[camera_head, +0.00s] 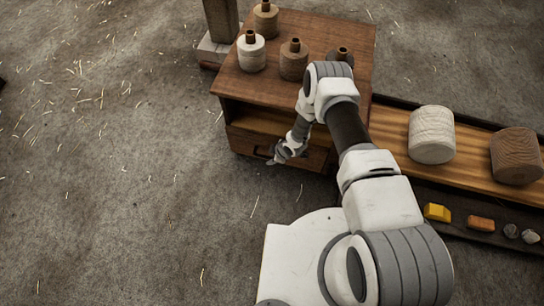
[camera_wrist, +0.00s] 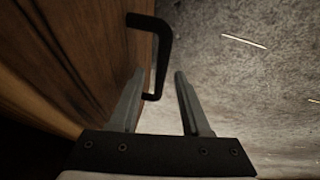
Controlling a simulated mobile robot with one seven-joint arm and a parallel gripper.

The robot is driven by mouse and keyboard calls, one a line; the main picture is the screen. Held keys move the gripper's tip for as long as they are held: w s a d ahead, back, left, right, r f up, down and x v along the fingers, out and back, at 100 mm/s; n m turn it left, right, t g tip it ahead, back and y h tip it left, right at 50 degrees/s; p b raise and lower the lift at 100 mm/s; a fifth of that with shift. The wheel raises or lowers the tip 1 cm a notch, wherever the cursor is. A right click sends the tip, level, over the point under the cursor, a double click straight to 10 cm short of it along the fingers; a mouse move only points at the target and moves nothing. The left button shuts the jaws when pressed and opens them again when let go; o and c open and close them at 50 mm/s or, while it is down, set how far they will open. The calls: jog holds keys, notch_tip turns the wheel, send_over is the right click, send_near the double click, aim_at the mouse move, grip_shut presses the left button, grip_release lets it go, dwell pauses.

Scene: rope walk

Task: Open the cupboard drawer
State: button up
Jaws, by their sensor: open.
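The wooden cupboard (camera_head: 340,32) stands at the top middle of the head view. Its drawer (camera_head: 243,144) is below an open shelf, and its front looks flush with the cupboard, so it appears shut. My gripper (camera_head: 272,160) is low in front of the drawer, covering part of it. In the wrist view the brown drawer front (camera_wrist: 95,45) fills the left side, with a dark bar handle (camera_wrist: 163,45) standing out from it. My gripper (camera_wrist: 160,74) is open there, and the handle's lower end shows between its two fingers, nearer the left one. I cannot tell whether they touch.
The floor (camera_head: 110,170) at left is clear except for straw bits.

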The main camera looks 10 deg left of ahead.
grip_shut()
dwell(1.3)
